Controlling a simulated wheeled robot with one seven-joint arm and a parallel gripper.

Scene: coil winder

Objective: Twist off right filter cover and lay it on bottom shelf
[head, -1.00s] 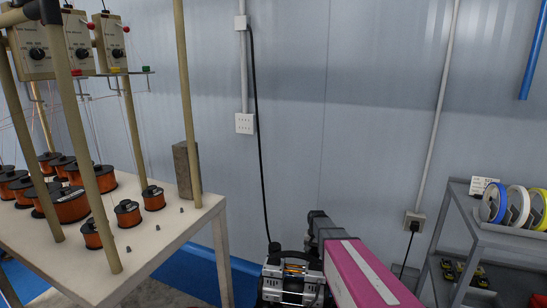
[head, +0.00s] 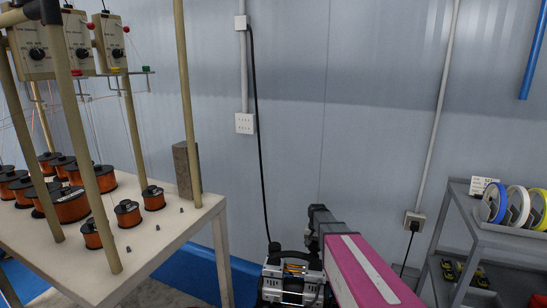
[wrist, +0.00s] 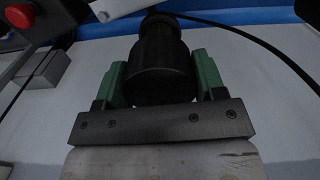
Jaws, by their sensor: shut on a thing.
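In the wrist view, my gripper (wrist: 160,85) has its two green fingers closed on the sides of a black, round filter cover (wrist: 161,62). The cover sits between the fingers, and its narrower far end shows above it. I cannot tell whether it is still joined to the machine. In the head view, the machine (head: 291,280) stands low beside my magenta arm, with a black top and silver body. My gripper is hidden there. The grey shelf unit (head: 478,238) is at the right; its lower part is cut off by the picture's edge.
A table (head: 165,235) with copper wire spools (head: 70,204) and posts stands at the left. Colored reels (head: 515,206) sit on the shelf unit's top, with small yellow-black items (head: 449,270) below. A black cable (head: 257,130) runs down the wall. A red button (wrist: 19,15) shows in the wrist view.

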